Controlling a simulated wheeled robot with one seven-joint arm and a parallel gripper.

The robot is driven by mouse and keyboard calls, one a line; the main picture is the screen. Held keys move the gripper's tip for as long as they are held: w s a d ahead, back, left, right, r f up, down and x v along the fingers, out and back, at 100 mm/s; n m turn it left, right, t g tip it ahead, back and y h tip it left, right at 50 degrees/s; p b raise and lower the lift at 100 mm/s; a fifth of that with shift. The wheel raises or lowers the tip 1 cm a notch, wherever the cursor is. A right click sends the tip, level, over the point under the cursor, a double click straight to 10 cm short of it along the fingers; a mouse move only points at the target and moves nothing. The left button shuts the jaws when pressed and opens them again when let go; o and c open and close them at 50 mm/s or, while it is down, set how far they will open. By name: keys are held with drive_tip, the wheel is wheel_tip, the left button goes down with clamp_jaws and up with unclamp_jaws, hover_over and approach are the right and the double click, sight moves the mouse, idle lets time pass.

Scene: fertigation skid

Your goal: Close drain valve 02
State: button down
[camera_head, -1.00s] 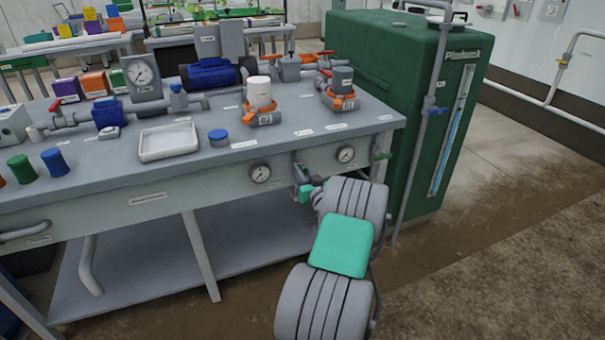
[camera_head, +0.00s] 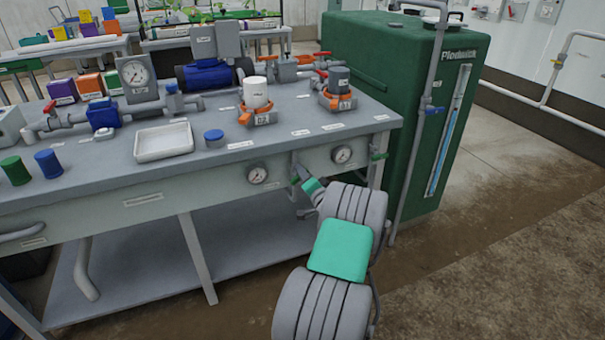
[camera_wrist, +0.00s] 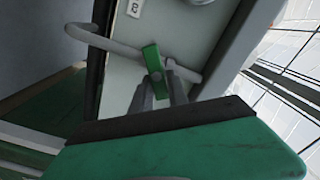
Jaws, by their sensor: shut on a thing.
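A drain valve with a green lever handle (camera_head: 295,180) sits on the bench's front panel, between two round gauges. In the wrist view the handle (camera_wrist: 153,60) is upright in the picture with a slight tilt, in front of a grey pipe. My gripper (camera_wrist: 160,80) is shut on this handle, one grey finger on each side of its lower part. In the head view my gripper (camera_head: 302,177) reaches the valve from below right, and my wrist partly hides it. The tag (camera_wrist: 134,8) near the valve is turned and hard to read.
Another green valve handle (camera_head: 379,155) is at the bench's right end, beside a gauge (camera_head: 342,154). A second gauge (camera_head: 257,174) is left of the held valve. The green tank (camera_head: 400,100) stands close on the right. The floor at right is clear.

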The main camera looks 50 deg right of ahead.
drive_tip(key=m, duration=0.3)
drive_tip(key=shift+d+f+p, duration=0.1)
drive_tip(key=shift+f+p, duration=0.05)
drive_tip(key=shift+p, duration=0.15)
drive_tip(key=shift+f+m+p, duration=0.15)
drive_tip(key=shift+m, duration=0.8)
drive_tip(key=shift+f+m+p, duration=0.15)
drive_tip(key=shift+m, duration=0.8)
drive_tip(key=c, duration=1.4)
unclamp_jaws()
drive_tip(key=shift+o, duration=0.2)
